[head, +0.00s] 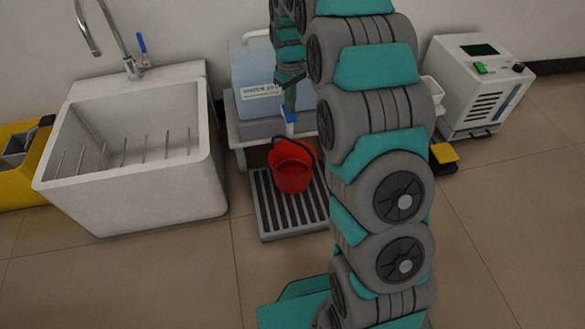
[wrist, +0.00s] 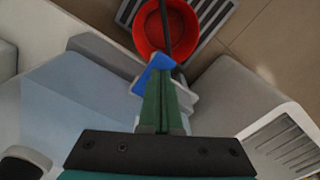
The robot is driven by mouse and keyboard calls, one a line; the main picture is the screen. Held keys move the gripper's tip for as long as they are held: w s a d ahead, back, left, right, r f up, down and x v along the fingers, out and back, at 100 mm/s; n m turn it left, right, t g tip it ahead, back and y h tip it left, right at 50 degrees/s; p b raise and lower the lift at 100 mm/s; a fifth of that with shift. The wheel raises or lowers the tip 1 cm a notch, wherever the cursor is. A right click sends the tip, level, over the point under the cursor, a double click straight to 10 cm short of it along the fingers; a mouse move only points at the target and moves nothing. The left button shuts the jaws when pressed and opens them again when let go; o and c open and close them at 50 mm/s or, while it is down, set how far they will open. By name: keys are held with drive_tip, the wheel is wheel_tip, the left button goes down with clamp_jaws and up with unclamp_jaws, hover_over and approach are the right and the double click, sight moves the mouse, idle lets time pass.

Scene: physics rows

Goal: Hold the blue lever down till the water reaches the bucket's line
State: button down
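The blue lever (head: 290,115) is on the tap at the front of the pale blue water container (head: 255,70). In the wrist view the lever (wrist: 150,75) lies right at the tips of my gripper (wrist: 162,72). The gripper's green fingers are together, with nothing seen between them. The fingertips seem to touch the lever from above; the exact contact is hidden. The red bucket (head: 291,175) stands upright below the tap; it also shows in the wrist view (wrist: 144,30). Its dark handle crosses its mouth. I cannot make out the water level, the line or a stream.
The bucket stands on a slatted grey tray (head: 262,218). A white sink (head: 140,195) with its own blue-handled faucet (head: 142,45) is at left, beside a yellow bin (head: 15,170). A white machine (head: 475,85) and a yellow pedal (head: 445,153) are at right. The front floor is clear.

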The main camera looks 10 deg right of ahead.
drive_tip(key=shift+f, duration=0.45)
drive_tip(key=shift+f, duration=0.35)
drive_tip(key=shift+f, duration=0.5)
idle(6.7)
